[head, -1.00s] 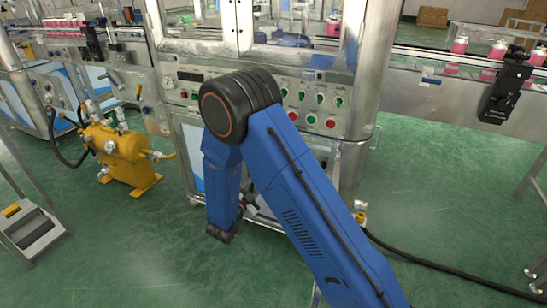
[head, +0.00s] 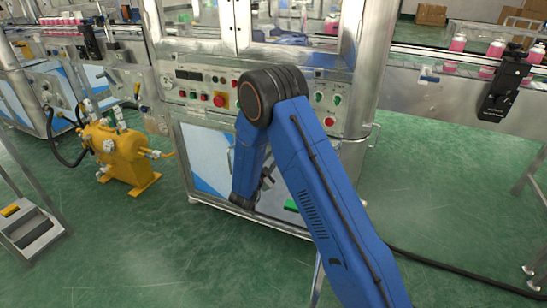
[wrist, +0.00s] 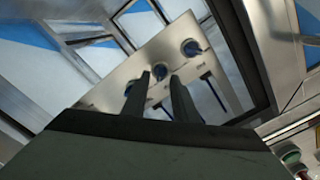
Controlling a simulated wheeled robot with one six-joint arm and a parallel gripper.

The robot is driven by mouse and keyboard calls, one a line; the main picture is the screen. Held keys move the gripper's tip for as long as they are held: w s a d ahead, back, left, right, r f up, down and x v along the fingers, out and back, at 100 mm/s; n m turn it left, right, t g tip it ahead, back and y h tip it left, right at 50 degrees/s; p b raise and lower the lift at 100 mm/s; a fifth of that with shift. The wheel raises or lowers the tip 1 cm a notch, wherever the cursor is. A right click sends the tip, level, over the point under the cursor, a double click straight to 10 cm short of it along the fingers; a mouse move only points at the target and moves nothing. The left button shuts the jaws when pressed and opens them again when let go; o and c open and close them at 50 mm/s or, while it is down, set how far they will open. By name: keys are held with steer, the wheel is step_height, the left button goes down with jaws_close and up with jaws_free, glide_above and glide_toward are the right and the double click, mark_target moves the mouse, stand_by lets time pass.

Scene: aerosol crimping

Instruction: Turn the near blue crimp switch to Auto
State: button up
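In the wrist view, a tilted metal panel (wrist: 118,72) carries three blue switches in a slanting row. One is the upper right switch (wrist: 191,47), one the middle switch (wrist: 159,71), and one the lower left switch (wrist: 130,88), partly behind a finger. My gripper (wrist: 160,77) is open, its two dark fingers pointing at the panel with the middle switch showing between their tips. I cannot tell whether they touch it. The labels are too blurred to read, so I cannot tell how the switches are set. In the head view my arm hides this panel.
The machine cabinet (head: 205,150) has a front panel with a red emergency button (head: 220,100) and green and red buttons, partly behind my arm. A yellow tank (head: 125,155) stands left. A conveyor with pink bottles (head: 458,42) runs right.

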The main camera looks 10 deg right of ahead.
steer(key=shift+x, duration=1.2)
steer(key=shift+c, duration=0.4)
jaws_close()
steer(key=shift+n, duration=0.4)
steer(key=n, duration=1.7)
steer(key=shift+f, duration=0.1)
steer(key=shift+a, duration=0.1)
